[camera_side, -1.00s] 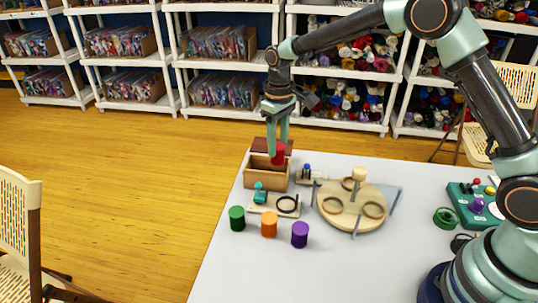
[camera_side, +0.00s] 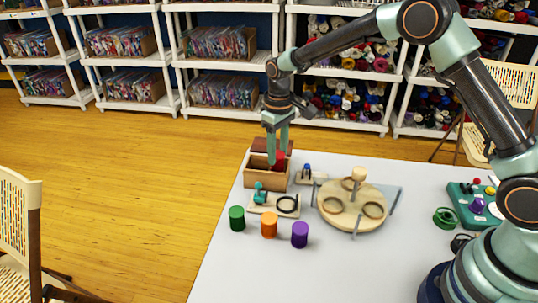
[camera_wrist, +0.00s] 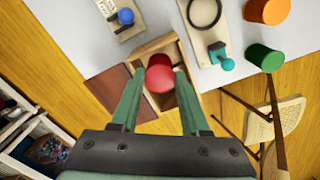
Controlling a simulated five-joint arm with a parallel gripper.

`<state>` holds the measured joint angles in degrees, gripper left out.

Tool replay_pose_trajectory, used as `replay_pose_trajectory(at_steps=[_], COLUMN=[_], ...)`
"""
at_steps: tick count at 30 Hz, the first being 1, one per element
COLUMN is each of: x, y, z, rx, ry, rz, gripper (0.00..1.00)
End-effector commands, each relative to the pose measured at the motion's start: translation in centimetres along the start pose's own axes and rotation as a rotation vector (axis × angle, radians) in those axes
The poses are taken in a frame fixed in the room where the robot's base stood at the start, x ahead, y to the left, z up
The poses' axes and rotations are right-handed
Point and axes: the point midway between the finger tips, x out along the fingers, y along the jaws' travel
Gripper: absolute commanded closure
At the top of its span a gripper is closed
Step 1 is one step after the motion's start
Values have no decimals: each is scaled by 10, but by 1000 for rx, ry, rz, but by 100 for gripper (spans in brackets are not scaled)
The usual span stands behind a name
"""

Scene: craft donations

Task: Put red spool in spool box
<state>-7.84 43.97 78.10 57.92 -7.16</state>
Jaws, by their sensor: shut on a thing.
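The red spool (camera_side: 280,159) is between the fingers of my gripper (camera_side: 276,162), which is shut on it. In the side view the spool is partly hidden by the fingers and its lower part is at the box opening. The spool box (camera_side: 262,178) is an open wooden box near the table's left back edge, with a brown lid standing behind it. In the wrist view the red spool (camera_wrist: 160,78) sits between the fingertips (camera_wrist: 158,80), over the open spool box (camera_wrist: 150,47). I cannot tell whether the spool touches the box floor.
Green (camera_side: 237,218), orange (camera_side: 269,224) and purple (camera_side: 300,234) spools stand in front. A small board with a teal knob and black ring (camera_side: 288,204) lies close before the box. A round wooden stand (camera_side: 345,217) is to its right.

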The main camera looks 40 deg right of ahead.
Motion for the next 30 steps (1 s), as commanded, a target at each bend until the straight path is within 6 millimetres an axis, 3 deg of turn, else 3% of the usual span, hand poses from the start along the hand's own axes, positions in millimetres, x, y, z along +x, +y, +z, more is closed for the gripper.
replay_pose_trajectory(at_steps=[25, 26, 27, 28, 30], x=[16, 16, 16, 16, 16], y=[0, 0, 0, 0, 0], z=[0, 0, 0, 0, 0], rx=[0, 0, 0, 0, 0], ry=[0, 0, 0, 0, 0], rz=[0, 0, 0, 0, 0], gripper=[90, 47, 32, 20, 20])
